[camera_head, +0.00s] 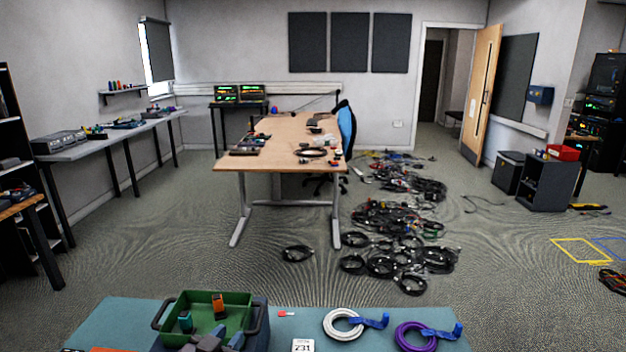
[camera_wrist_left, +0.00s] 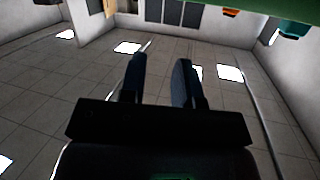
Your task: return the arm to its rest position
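My left gripper (camera_head: 218,338) shows at the bottom of the head view, in front of or over the near part of the green crate (camera_head: 163,309); the exact gap cannot be told. In the left wrist view its two dark fingers (camera_wrist_left: 160,78) stand apart with nothing between them. That view is tipped, with ceiling panels and lights behind the fingers. The rest of my left arm is mostly out of frame. My right gripper is not in view.
The crate stands on a teal-topped table (camera_head: 278,340) and holds an orange item (camera_head: 218,305) and a teal item (camera_head: 185,321). To the right lie a white cable coil (camera_head: 328,323) and a purple cable coil (camera_head: 400,340) with blue straps. A label card reads 231 (camera_head: 303,346).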

